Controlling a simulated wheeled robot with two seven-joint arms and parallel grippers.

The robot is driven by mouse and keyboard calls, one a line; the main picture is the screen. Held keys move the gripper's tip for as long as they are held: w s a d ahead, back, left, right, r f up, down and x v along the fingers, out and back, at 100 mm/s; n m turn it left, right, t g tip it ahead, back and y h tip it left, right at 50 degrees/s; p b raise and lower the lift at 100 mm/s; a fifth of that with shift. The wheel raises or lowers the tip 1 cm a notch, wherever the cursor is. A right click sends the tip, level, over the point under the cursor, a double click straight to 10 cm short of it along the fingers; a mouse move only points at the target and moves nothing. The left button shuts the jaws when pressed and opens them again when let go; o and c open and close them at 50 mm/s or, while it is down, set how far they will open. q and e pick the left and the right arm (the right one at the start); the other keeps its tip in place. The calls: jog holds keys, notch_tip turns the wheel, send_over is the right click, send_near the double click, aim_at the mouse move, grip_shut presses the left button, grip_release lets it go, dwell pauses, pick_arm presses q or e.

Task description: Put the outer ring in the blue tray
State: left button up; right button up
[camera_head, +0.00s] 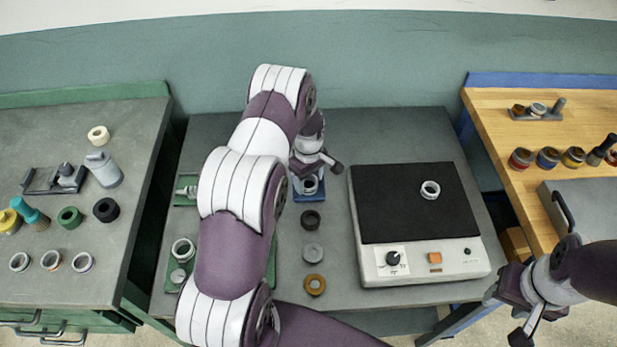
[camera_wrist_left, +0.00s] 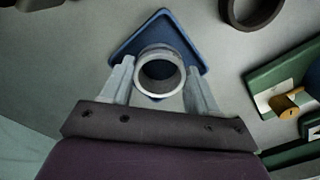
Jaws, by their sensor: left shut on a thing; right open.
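The outer ring (camera_wrist_left: 160,72), a short silver-grey ring, sits between the fingers of my left gripper (camera_wrist_left: 158,82), which is shut on it. The blue tray (camera_wrist_left: 140,38) is a small tilted square directly behind the ring in the left wrist view. In the head view the ring (camera_head: 310,186) shows over the blue tray (camera_head: 309,197), below my left gripper (camera_head: 316,168). I cannot tell whether the ring touches the tray floor. My right gripper (camera_head: 506,316) is open and empty at the lower right, away from the tray.
A dark ring (camera_head: 311,220), a grey disc (camera_head: 312,252) and a brown ring (camera_head: 314,285) line up in front. My left arm covers the table's left part.

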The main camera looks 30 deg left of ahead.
pick_arm(q)
jog(key=shift+f, duration=0.15)
jog(key=o, duration=1.2)
jog(key=shift+d, duration=0.1)
jog(key=shift+c, duration=0.2)
jog(key=shift+r, duration=0.35)
notch_tip(320, 180, up, 12)
jog(key=b, duration=0.2)
jog(key=s+d+r+m, duration=0.3)
jog(key=s+d+m, duration=0.3)
jog(key=s, duration=0.4)
jog(key=s+d+r+m+t, duration=0.1)
jog(key=s+d+r+m, duration=0.2)
jog(key=s+d+m, duration=0.2)
jog(key=s+m, duration=0.3)
jog(key=s, duration=0.1)
jog(key=shift+s+d+m, duration=0.3)
jog(key=shift+s+d, duration=0.05)
